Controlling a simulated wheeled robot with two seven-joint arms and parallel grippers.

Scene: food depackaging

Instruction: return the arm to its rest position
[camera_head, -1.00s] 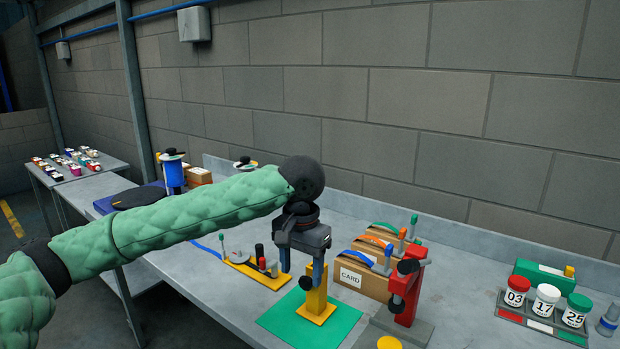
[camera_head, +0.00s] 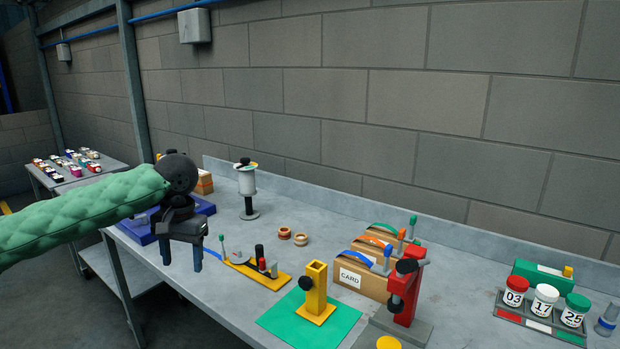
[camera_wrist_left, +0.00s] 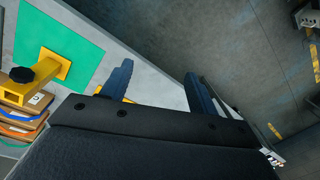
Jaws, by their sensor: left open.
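My left arm in its green padded sleeve comes in from the left in the head view. My left gripper (camera_head: 182,258) is open and empty, hanging in front of the bench's left part, its fingers pointing down. In the left wrist view the two blue fingers (camera_wrist_left: 158,88) stand wide apart with nothing between them; bench edge and floor show beyond. My right gripper is not in view.
The grey workbench (camera_head: 220,300) holds a yellow stand (camera_head: 317,290) on a green mat (camera_head: 340,323), a red press (camera_head: 406,285), card boxes (camera_head: 362,278), a yellow fixture (camera_head: 262,272) and numbered jars (camera_head: 544,300). A blue base (camera_head: 145,232) is partly hidden behind my arm.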

